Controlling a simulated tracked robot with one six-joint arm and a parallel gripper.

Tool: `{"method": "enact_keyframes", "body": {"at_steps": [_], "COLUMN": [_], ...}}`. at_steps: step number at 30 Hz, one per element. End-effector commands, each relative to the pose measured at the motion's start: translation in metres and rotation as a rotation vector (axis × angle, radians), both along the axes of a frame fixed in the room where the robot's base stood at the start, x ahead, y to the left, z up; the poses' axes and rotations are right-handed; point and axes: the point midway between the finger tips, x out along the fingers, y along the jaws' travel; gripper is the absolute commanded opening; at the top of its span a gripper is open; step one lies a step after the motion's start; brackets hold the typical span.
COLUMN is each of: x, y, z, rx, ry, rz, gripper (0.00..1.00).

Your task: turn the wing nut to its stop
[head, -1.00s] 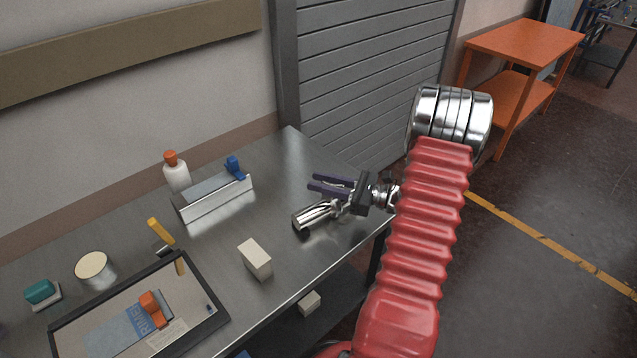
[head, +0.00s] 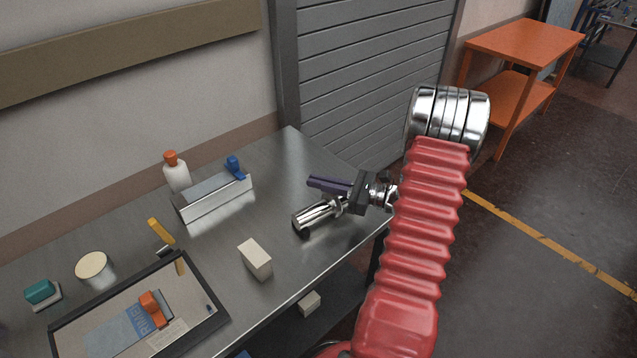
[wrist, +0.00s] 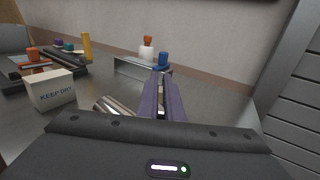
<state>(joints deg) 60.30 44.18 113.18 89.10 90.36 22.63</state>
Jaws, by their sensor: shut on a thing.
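My gripper (head: 312,181) has purple fingers and reaches left over the right part of the steel bench. The fingers also show in the wrist view (wrist: 161,78), close together. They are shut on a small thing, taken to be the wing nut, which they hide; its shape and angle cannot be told. A chrome cylinder (head: 314,215) lies just below the fingers in the head view and left of them in the wrist view (wrist: 112,105). Whether it joins the held thing cannot be told. A blue knob (head: 234,167) on a metal block stands apart beyond the fingertips.
The metal block (head: 205,203) stands in front of a white bottle (head: 176,178) with an orange cap. A cream box (head: 255,259), a round tin (head: 93,267) and a dark-rimmed tray (head: 211,326) are on the bench. Bare bench (head: 275,170) lies behind the gripper.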

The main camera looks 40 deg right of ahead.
Motion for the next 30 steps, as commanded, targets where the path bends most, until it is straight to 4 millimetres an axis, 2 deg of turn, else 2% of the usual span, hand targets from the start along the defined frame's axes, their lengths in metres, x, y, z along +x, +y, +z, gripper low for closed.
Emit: {"method": "enact_keyframes", "body": {"at_steps": [8,30], "x": [0.001,0.006], "y": [-0.001,-0.015], "z": [0.000,0.001], "rx": [0.002,0.002], "ry": [0.000,-0.001], "rz": [-0.056,-0.449], "gripper": [0.00,0.00]}}
